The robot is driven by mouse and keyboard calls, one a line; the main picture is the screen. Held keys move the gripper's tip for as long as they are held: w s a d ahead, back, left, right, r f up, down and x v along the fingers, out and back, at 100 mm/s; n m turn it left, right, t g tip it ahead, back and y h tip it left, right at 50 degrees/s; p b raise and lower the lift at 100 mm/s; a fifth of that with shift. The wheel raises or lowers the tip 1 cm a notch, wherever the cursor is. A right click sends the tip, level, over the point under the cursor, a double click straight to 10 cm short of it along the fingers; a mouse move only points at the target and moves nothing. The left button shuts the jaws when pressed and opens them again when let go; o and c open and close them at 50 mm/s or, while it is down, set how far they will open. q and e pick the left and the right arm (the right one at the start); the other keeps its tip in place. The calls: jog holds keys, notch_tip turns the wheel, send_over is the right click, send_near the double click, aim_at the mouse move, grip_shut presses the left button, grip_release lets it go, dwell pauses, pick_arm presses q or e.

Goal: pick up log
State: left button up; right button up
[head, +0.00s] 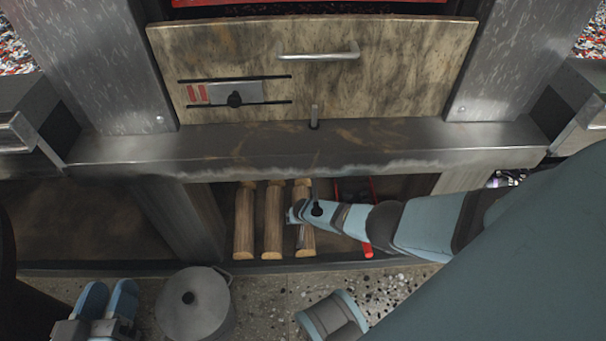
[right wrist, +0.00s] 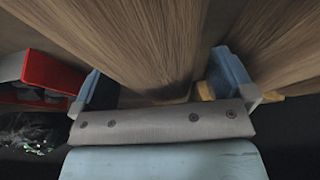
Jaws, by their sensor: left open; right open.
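Three light-brown logs lie side by side in the low compartment under the grill: the left log (head: 244,225), the middle log (head: 273,225) and the right log (head: 302,189). My right gripper (head: 294,214) is over the right log, and my arm hides part of it. In the right wrist view a log (right wrist: 150,40) runs between the blue fingers of my open right gripper (right wrist: 162,85), one on each side. Contact cannot be told. My left gripper (head: 107,299) is open and empty at the lower left, away from the logs.
A lidded grey pot (head: 193,304) stands in front of the compartment, beside my left gripper. A red object (head: 368,250) lies right of the logs, partly behind my right arm. A metal ledge (head: 310,146) overhangs the logs, below a drawer front (head: 390,85) with a handle.

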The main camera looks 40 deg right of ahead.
jog(key=shift+w+f, duration=0.1)
jog(key=c, duration=1.5)
